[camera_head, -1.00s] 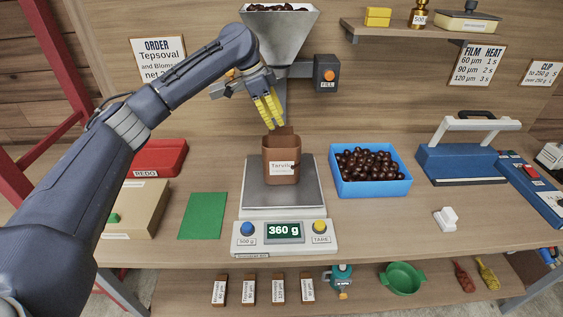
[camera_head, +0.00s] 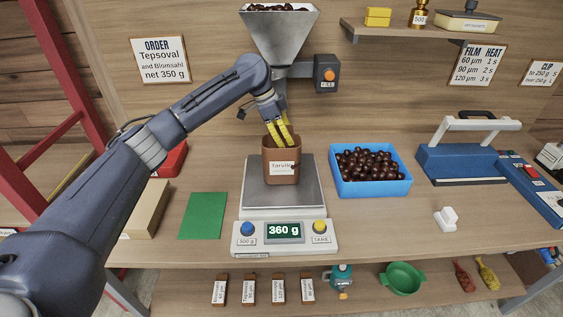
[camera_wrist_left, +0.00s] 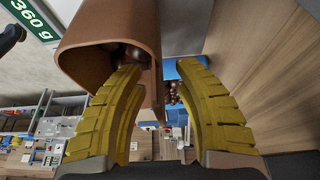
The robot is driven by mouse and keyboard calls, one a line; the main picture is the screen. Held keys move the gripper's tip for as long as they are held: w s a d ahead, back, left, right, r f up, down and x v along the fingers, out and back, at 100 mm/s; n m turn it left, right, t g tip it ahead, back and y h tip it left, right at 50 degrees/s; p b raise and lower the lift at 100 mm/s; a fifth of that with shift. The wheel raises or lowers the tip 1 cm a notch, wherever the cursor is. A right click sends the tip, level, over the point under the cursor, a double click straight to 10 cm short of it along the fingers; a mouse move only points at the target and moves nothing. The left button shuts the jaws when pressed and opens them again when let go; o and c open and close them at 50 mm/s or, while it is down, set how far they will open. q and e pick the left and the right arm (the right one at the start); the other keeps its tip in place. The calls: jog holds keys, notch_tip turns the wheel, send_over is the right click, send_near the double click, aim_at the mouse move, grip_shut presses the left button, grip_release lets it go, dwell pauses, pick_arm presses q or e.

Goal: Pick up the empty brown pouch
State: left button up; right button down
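A brown pouch (camera_head: 281,168) with a white label stands upright on the scale's metal plate. In the left wrist view the pouch (camera_wrist_left: 100,25) shows its open mouth, with dark brown round pieces inside, so it does not look empty. My left gripper (camera_head: 282,142) is at the pouch's top rim, fingers pointing down. In the left wrist view its yellow fingers (camera_wrist_left: 158,75) are apart. One finger overlaps the mouth and the other is outside the wall; I cannot tell whether either touches. My right gripper is not in view.
The scale (camera_head: 285,235) reads 360 g. The hopper (camera_head: 279,35) hangs above behind.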

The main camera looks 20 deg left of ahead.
pick_arm(q)
jog(key=shift+c, duration=0.4)
grip_shut()
jog(key=shift+r, duration=0.15)
